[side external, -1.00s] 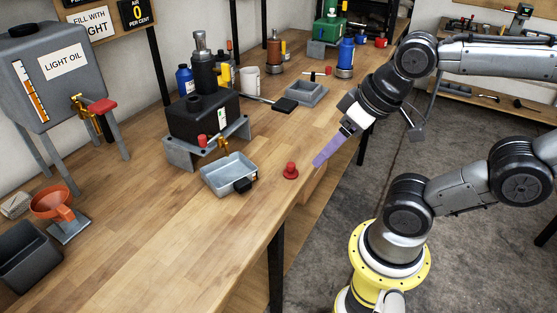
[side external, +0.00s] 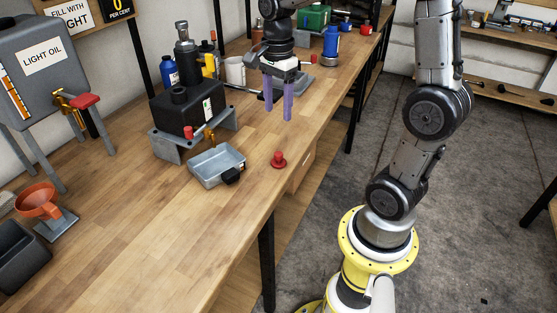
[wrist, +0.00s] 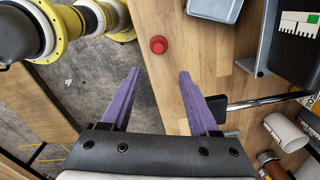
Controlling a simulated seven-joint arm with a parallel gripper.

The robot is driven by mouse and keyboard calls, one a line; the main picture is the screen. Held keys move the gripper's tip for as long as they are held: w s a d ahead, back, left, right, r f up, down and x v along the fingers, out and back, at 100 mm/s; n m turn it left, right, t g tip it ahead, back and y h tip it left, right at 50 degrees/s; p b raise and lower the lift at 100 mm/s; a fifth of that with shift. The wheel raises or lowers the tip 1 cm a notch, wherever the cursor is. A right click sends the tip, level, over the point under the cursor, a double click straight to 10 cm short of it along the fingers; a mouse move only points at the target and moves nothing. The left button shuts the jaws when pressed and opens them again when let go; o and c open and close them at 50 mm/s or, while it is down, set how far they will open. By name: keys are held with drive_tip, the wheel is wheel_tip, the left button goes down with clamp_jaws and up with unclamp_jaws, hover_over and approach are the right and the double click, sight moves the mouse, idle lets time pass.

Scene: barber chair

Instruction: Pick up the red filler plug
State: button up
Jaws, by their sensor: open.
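The red filler plug (side external: 279,160) stands upright on the wooden bench top near its front edge, to the right of a grey tray. In the wrist view the red plug (wrist: 158,44) lies beyond the fingertips, about midway between them. My gripper (side external: 278,113) has two purple fingers pointing down over the bench, behind the plug in the side view. The fingers are spread apart and empty, and they do not touch the plug. My gripper also shows in the wrist view (wrist: 160,72).
The grey tray (side external: 208,168) with a black handle or block sits left of the plug. A black box (side external: 181,112) on a grey stand is behind it. An orange funnel (side external: 37,200) and a light oil tank (side external: 38,75) are at left. Bare bench surrounds the plug.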

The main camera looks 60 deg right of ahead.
sight(279, 154)
wheel_tip(279, 154, down, 13)
drive_tip(key=shift+s+a+f, duration=0.15)
clamp_jaws()
idle(0.7)
